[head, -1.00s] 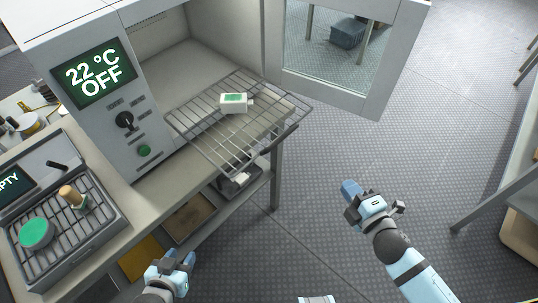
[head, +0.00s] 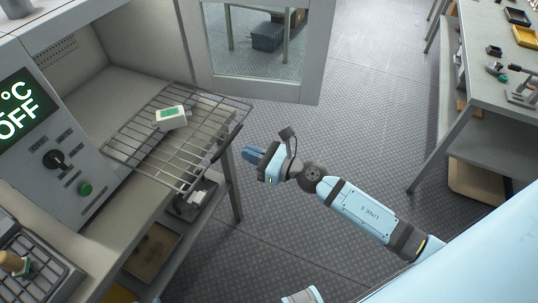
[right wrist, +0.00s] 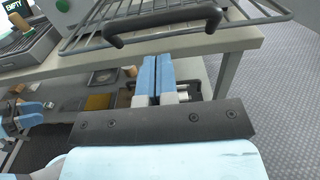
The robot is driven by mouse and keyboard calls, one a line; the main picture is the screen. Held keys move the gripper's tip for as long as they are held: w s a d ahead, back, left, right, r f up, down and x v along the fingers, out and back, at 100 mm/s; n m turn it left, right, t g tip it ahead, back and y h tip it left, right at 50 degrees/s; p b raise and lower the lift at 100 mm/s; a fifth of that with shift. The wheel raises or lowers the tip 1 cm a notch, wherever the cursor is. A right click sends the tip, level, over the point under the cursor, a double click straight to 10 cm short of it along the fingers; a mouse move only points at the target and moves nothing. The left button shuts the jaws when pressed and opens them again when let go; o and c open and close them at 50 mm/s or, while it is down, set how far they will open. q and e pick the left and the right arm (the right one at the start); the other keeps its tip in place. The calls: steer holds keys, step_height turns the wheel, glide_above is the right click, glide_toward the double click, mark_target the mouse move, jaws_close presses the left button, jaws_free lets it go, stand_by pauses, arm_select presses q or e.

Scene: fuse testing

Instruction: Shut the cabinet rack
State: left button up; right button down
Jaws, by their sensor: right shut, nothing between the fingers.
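The cabinet rack (head: 150,150), a wire shelf, is pulled out of the open cabinet chamber. A white box with a green top (head: 171,117) lies on it. The rack's dark handle (head: 228,143) is on its front edge; the handle (right wrist: 165,26) also shows in the right wrist view, ahead of the fingers. My right gripper (head: 252,156) is shut and empty, just right of the handle and apart from it. Its blue fingertips (right wrist: 157,66) are together below the handle in the right wrist view. My left gripper is out of the head view, but part of it (right wrist: 40,108) shows at the left of the right wrist view.
The cabinet door (head: 262,85) with its glass pane stands wide open at the back. The control panel (head: 62,150) is left of the rack. A workbench (head: 475,60) stands at the right. The floor between is clear.

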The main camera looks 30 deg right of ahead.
steer(key=x, duration=0.5)
steer(key=shift+p, duration=0.35)
steer(key=shift+w, duration=0.1)
